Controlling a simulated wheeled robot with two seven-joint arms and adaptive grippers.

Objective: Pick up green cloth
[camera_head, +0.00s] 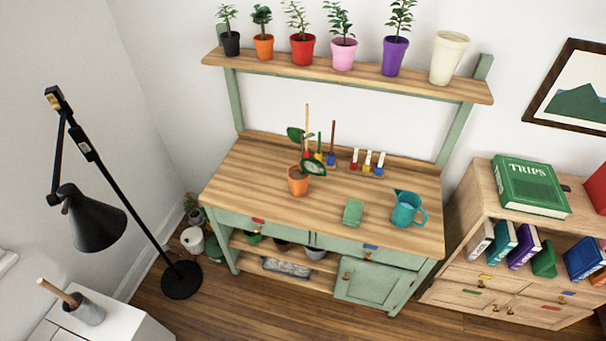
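A small green cloth (352,212) lies folded on the wooden top of the green potting bench (260,170), near its front edge. It sits between an orange pot with a plant (298,182) on its left and a teal pitcher (405,208) on its right, apart from both. Neither of my grippers shows in the head view.
Small tools (331,145) and small coloured bottles (367,163) stand at the back of the bench. Several potted plants line the shelf (280,66) above. A black lamp (95,220) stands left, a bookcase (470,240) right. Floor shows in front.

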